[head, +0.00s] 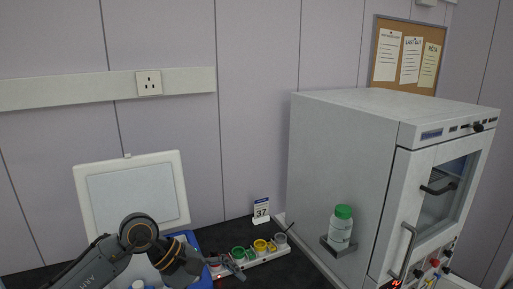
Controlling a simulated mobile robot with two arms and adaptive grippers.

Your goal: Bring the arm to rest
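My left arm comes in from the lower left and bends at a dark elbow or wrist joint. Its gripper (232,266) points right, low over the dark bench, in front of a white rack with coloured rings. The fingers are small and partly blend with the bench, so I cannot tell whether they are open or shut. I see nothing clearly held in them. My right arm and gripper are not in view.
The white rack (268,255) holds green, yellow and grey rings. A "37" sign (261,210) stands behind it. A large grey oven (340,170) at right bears a green-capped bottle (340,230) on a side shelf. A blue tray (205,282) and white panel (133,192) are left.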

